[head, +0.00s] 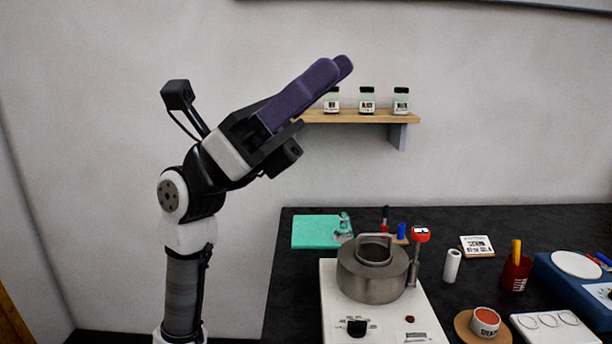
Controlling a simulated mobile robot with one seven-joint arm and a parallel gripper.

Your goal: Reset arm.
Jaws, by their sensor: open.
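My gripper (337,70) is raised high in the head view, in front of the pale wall and left of the shelf jars. Its purple fingers point up and to the right, seen nearly side-on, one largely behind the other. The fingers are open and I see nothing held between them. My arm stands at the left of the view, clear of the bench.
A wooden shelf (352,117) with three labelled jars is close to the fingers in the picture. On the black bench (283,270) stand a metal pot (372,283) on a white hotplate device (329,320), a green mat (314,232), and a red cup (514,276).

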